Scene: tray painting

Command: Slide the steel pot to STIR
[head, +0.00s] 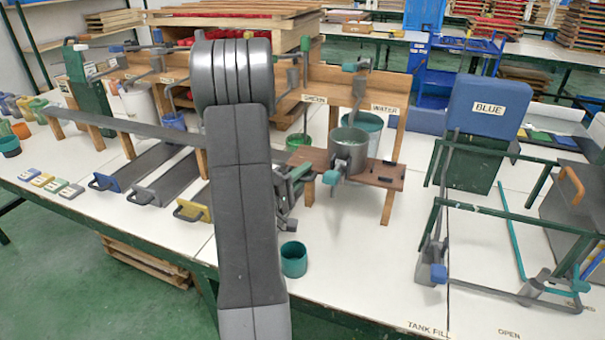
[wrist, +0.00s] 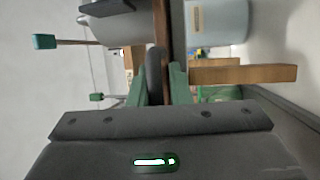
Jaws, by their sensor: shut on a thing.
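The steel pot (head: 349,152) stands upright on a small wooden shelf (head: 385,172), below the tap by the WATER sign. My gripper (head: 310,176) is at the pot's left front side, with its green fingers level with the shelf. In the wrist view my gripper (wrist: 158,88) is shut on a dark rounded piece, which looks like the pot's handle (wrist: 154,66). The grey pot side (wrist: 118,27) shows in the wrist view, partly cut off. I cannot make out a STIR label in either view.
A teal cup (head: 293,259) stands on the white table in front of the shelf. A teal bucket (head: 367,127) is behind the pot. The BLUE tank (head: 489,105) and a frame of green bars (head: 500,212) stand to the right. Handled channels (head: 165,180) lie at left.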

